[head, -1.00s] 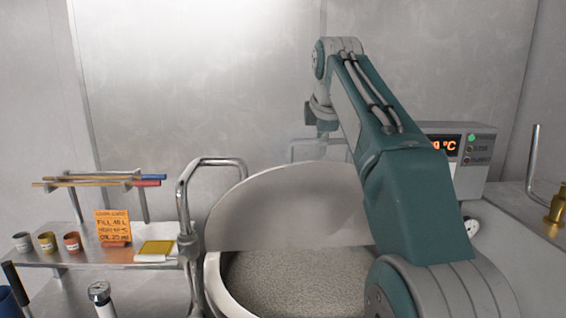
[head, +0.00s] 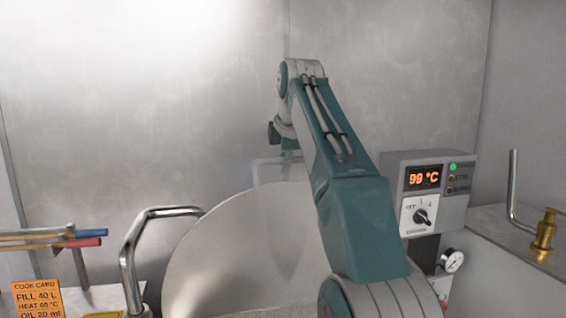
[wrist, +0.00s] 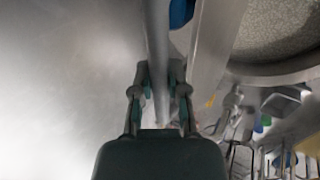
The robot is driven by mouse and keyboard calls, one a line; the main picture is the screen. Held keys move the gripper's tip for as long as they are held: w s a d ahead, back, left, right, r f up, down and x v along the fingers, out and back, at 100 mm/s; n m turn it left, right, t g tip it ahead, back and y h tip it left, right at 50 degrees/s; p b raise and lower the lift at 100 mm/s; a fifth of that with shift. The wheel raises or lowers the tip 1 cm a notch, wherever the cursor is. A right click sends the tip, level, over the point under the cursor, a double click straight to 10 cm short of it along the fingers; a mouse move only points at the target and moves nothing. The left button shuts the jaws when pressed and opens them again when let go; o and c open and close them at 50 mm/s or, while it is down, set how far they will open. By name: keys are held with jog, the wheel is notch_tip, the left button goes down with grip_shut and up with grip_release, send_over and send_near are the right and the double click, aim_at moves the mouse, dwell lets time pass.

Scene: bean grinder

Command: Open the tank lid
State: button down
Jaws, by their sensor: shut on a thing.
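The tank lid (head: 235,245) stands steeply raised in the head view, its broad grey face toward me. A pale bar handle (head: 265,164) shows at its upper edge, partly behind my arm. In the wrist view my gripper (wrist: 160,80) is shut around a grey metal bar (wrist: 157,35), the lid's handle. In the head view the fingers are mostly hidden behind my arm. The tank's rim (wrist: 275,78) and the speckled grainy contents (wrist: 275,30) show at upper right in the wrist view. In the head view only a sliver of contents shows at the bottom edge.
A bent metal tube rail (head: 130,245) stands left of the lid. A control box (head: 430,190) reading 99 °C, a gauge (head: 452,260) and a brass valve (head: 543,235) are on the right. An orange cook card (head: 38,299) is at lower left. A wall stands behind.

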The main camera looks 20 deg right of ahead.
jog(key=c, duration=0.6)
grip_release()
jog(key=shift+d, duration=0.1)
jog(key=shift+c, duration=0.2)
jog(key=shift+r, duration=0.1)
jog(key=s+a+r, duration=0.1)
jog(key=s+r, duration=0.1)
jog(key=s, duration=1.1)
jog(key=shift+s+r, duration=0.15)
jog(key=shift+s, duration=0.1)
jog(key=shift+a, duration=0.1)
